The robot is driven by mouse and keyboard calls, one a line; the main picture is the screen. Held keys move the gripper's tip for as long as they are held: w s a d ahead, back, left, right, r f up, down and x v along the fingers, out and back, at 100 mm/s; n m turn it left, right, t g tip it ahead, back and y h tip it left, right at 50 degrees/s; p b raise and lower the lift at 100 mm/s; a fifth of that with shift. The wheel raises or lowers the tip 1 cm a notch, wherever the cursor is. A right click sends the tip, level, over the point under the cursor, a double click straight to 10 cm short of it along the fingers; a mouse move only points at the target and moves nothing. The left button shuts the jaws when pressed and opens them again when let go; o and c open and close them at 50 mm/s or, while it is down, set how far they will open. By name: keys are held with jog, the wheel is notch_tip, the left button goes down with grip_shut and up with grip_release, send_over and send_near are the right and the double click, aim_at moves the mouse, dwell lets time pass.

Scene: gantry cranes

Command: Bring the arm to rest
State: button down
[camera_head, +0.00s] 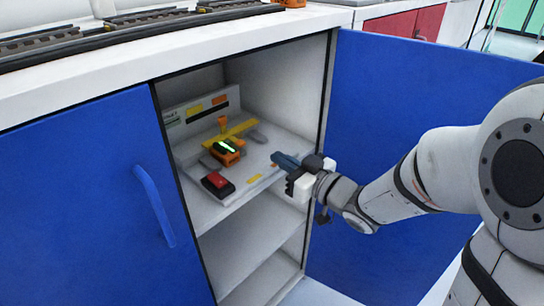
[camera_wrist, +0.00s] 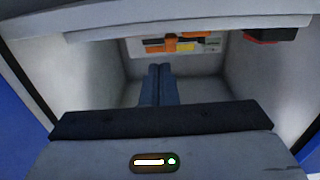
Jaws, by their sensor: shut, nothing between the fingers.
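My gripper (camera_head: 283,160) is at the open front of a blue-and-white cabinet, at the right side of its upper shelf. Its dark blue fingers are together with nothing between them. In the wrist view the closed fingers (camera_wrist: 159,72) point into the cabinet. My white arm comes in from the right, in front of the open blue door (camera_head: 400,130).
On the upper shelf stand a small orange device with a green-lit top (camera_head: 227,149), a yellow cross-shaped piece (camera_head: 232,133) and a red-topped dark box (camera_head: 217,183). The lower shelves (camera_head: 250,245) look empty. The left blue door (camera_head: 90,200) has a handle. Track pieces lie on the countertop.

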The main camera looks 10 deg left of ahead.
jog(key=w+d+r+m+h+p, duration=0.1)
jog(key=d+r+m+h+p, duration=0.6)
jog(key=d+r+h+p, duration=0.9)
jog(key=s+d+r+m+g+p, duration=0.2)
jog(key=s+d+r+g+p, duration=0.1)
jog(key=s+p, duration=0.4)
jog(key=s+d+r+m+g+y+p, duration=0.1)
jog(key=s+d+r+m+g+p, duration=0.1)
jog(key=s+r+p, duration=0.4)
jog(key=s+d+g+p, duration=0.1)
jog(key=s+g+p, duration=0.1)
jog(key=s, duration=0.3)
jog(key=shift+d+g, duration=0.3)
jog(key=shift+d, duration=0.05)
jog(key=shift+r, duration=0.1)
